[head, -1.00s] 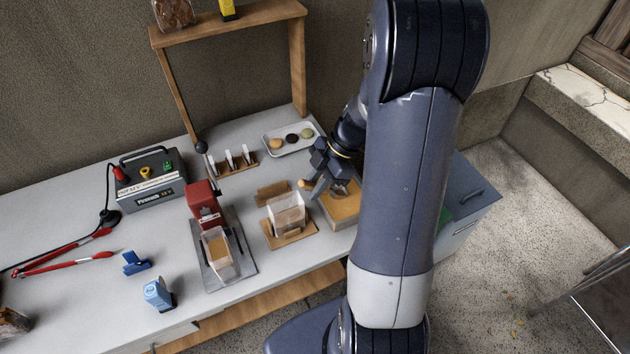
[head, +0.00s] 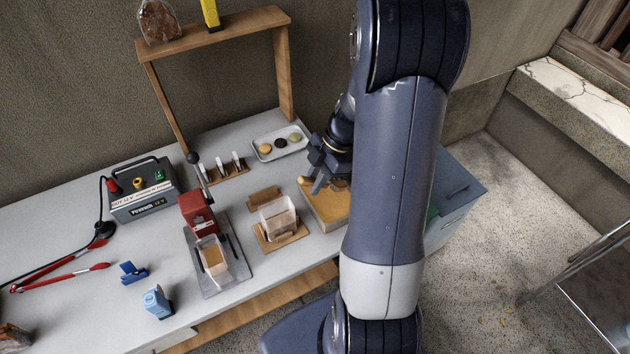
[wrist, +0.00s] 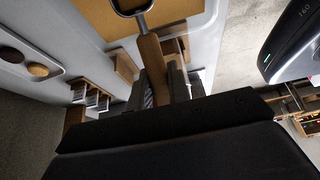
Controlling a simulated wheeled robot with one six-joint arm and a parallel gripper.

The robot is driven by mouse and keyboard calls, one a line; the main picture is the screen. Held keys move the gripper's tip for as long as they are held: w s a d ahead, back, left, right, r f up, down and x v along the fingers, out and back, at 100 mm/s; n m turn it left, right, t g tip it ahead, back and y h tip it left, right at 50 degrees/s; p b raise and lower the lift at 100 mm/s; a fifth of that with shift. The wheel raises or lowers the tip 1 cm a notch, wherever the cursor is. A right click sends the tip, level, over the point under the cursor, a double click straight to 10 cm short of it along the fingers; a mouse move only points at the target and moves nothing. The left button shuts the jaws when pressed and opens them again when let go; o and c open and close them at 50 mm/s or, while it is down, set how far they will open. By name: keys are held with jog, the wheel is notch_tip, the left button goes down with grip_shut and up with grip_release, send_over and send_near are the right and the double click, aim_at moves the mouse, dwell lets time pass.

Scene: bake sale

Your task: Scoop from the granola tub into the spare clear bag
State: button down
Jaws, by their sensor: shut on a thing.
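My gripper (head: 322,172) is shut on the wooden handle of a scoop (wrist: 151,55). A clear bag (head: 279,220) stands open on a wooden base just left of the tub.
A red press (head: 197,213) with a clear bag of tan contents (head: 213,258) stands further left. A white tray of macarons (head: 265,156) and a rack of small white-topped items (head: 236,163) lie behind. A wooden shelf frame (head: 285,75) rises at the back.

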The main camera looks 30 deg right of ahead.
aim_at(310, 179)
jog(key=shift+a+r+h+p, duration=0.2)
jog(key=shift+r+p, duration=0.2)
jog(key=shift+r, duration=0.35)
jog(key=shift+a+r+h+p, duration=0.1)
jog(key=shift+r+h+p, duration=0.2)
jog(key=shift+r, duration=0.45)
